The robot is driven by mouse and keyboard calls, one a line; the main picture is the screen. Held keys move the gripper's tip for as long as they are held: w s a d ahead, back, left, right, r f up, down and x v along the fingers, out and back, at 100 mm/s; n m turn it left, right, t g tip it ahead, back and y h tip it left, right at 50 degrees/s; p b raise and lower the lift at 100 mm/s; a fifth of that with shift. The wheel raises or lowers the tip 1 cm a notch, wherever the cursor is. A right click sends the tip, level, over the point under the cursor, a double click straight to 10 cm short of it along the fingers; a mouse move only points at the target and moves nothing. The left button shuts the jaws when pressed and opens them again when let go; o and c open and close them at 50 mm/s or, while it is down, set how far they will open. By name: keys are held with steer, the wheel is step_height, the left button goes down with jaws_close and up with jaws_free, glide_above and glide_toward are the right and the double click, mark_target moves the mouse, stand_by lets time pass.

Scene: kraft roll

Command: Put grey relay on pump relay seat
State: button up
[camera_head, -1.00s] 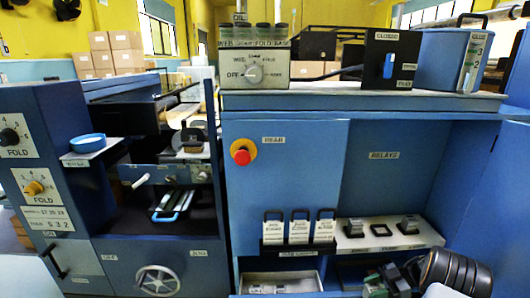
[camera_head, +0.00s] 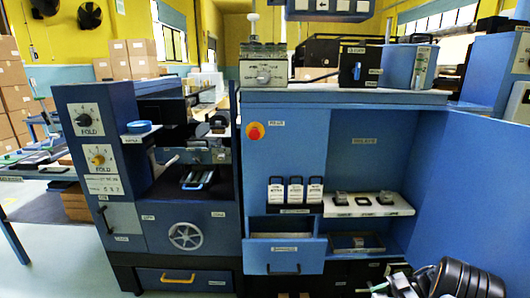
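A white relay shelf (camera_head: 405,208) sits in the open right bay of the blue cabinet, under a label that reads RELAYS. Two grey relays stand on it, a left one (camera_head: 341,198) and a right one (camera_head: 386,198). Between them is a dark, flat square seat (camera_head: 363,201) with nothing standing on it. The seat labels are too small to read. My gripper (camera_head: 392,283) is at the bottom right edge, in front of and below the shelf. It is partly cut off, and I cannot tell whether its fingers hold anything.
An open drawer (camera_head: 285,255) juts out below three white cards (camera_head: 296,192). A dark tray (camera_head: 356,243) lies under the shelf. The open blue door (camera_head: 455,190) bounds the bay on the right.

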steer(key=shift+s+f, duration=0.1)
steer(key=shift+s, duration=0.1)
steer(key=shift+w+a+m+t, duration=0.15)
steer(key=shift+w+m+t, duration=0.5)
steer(key=shift+w, duration=0.5)
steer(key=w+a+m+t+h, duration=0.4)
steer(key=w+m+t+h, duration=0.5)
steer(key=w+m+t, duration=0.3)
steer(key=s+a+f+m+h, duration=0.2)
steer(key=s+a+f+h, duration=0.15)
steer(key=a, duration=0.45)
steer(key=s+a+f+m+h, duration=0.2)
steer(key=s+a+m, duration=0.15)
steer(key=a, duration=0.35)
steer(key=s+r+p, duration=0.4)
steer(key=r+p, duration=0.5)
steer(key=p, duration=0.2)
steer(key=s+r+p, duration=0.4)
steer(key=r+p, duration=0.6)
steer(key=shift+n+t+p, duration=0.35)
steer(key=shift+n, duration=0.05)
steer(key=shift+s+f+y, duration=0.15)
steer(key=shift+y, duration=0.1)
